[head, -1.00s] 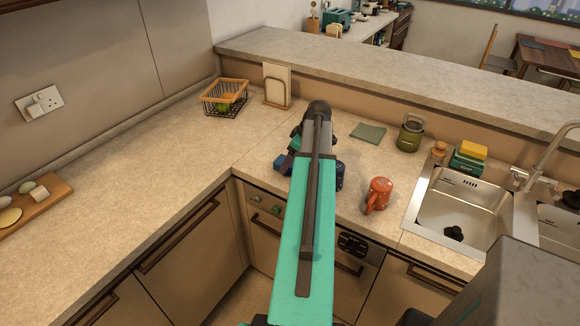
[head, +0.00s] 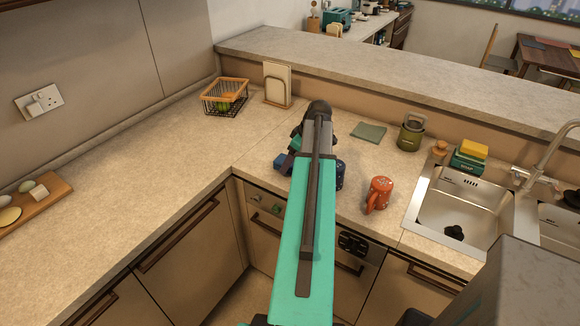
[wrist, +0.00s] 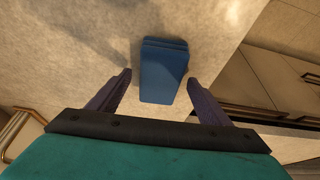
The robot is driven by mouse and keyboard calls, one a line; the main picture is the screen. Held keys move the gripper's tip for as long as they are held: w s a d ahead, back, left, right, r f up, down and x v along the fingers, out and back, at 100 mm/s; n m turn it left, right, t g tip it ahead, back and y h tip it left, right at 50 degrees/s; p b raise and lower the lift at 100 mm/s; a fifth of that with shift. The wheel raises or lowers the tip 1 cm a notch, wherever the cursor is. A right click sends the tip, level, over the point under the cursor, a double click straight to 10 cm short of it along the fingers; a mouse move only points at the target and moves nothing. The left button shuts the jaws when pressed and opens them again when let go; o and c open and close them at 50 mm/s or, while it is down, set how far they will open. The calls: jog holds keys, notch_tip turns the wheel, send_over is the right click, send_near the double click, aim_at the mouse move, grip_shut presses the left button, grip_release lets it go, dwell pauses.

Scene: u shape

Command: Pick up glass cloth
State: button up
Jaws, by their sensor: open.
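A folded blue cloth (wrist: 162,72) lies on the worktop in the wrist view, its layered edge at the top. My gripper (wrist: 158,80) is open, with one dark finger on each side of the cloth and a gap to it on both sides. I cannot tell how high the fingertips are above the worktop. A flat grey-green cloth (head: 369,132) lies farther back to the right.
A green canister (head: 411,134), wire basket (head: 226,97) and sink (head: 460,210) are around. The left worktop (head: 130,180) is mostly clear.

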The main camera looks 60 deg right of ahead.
jog(key=c, duration=1.1)
jog(key=shift+r, duration=0.1)
jog(key=shift+c, duration=0.2)
notch_tip(320, 180, up, 10)
jog(key=b, duration=0.2)
jog(key=shift+r+b, duration=0.15)
jog(key=shift+b, duration=0.15)
dwell(0.3)
